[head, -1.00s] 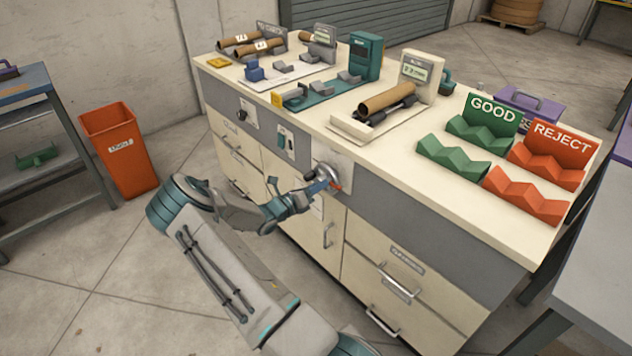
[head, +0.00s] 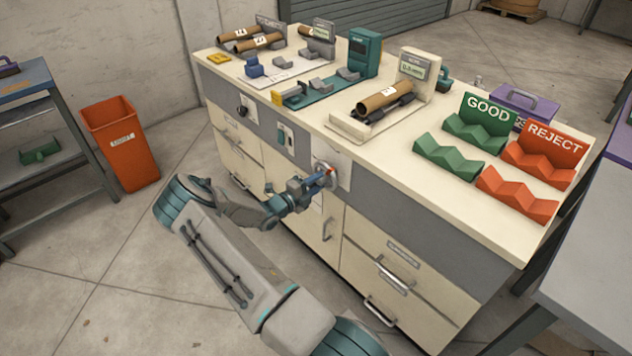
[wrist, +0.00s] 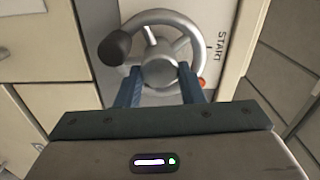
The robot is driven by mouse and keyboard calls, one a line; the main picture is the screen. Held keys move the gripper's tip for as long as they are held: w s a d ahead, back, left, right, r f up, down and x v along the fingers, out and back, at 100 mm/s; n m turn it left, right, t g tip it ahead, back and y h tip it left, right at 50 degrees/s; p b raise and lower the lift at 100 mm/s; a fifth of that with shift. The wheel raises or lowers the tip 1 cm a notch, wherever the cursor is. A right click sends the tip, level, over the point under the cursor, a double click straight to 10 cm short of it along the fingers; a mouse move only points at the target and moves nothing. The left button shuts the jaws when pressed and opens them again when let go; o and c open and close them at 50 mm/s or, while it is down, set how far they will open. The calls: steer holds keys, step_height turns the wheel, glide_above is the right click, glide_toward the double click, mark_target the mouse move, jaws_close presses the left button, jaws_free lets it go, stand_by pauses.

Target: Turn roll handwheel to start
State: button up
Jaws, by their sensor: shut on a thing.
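The roll handwheel (wrist: 152,52) is a grey metal ring with spokes, a round hub and a black knob (wrist: 115,47) at its upper left in the wrist view. It is mounted on a pale plate on the bench front, also seen in the head view (head: 323,174). My gripper (wrist: 160,76) has its blue fingers on either side of the hub's lower part, shut on the handwheel. In the head view my gripper (head: 318,181) reaches the wheel from the lower left. A START label (wrist: 221,47) is right of the wheel; a red spot (wrist: 201,83) shows beside the right finger.
On the bench top, a brown roll (head: 383,97) with a white label lies on a cradle beside a display (head: 414,68). Green GOOD (head: 463,160) and red REJECT (head: 517,195) racks stand at right. An orange bin (head: 122,150) stands left on open floor.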

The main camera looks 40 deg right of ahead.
steer(key=n+p, duration=0.1)
steer(key=n, duration=0.5)
steer(key=shift+r, duration=0.1)
steer(key=shift+n, duration=0.3)
stand_by(0.3)
steer(key=o, duration=1)
steer(key=a, duration=0.9)
steer(key=s+a+b, duration=0.1)
steer(key=a, duration=0.4)
steer(key=shift+d, duration=0.1)
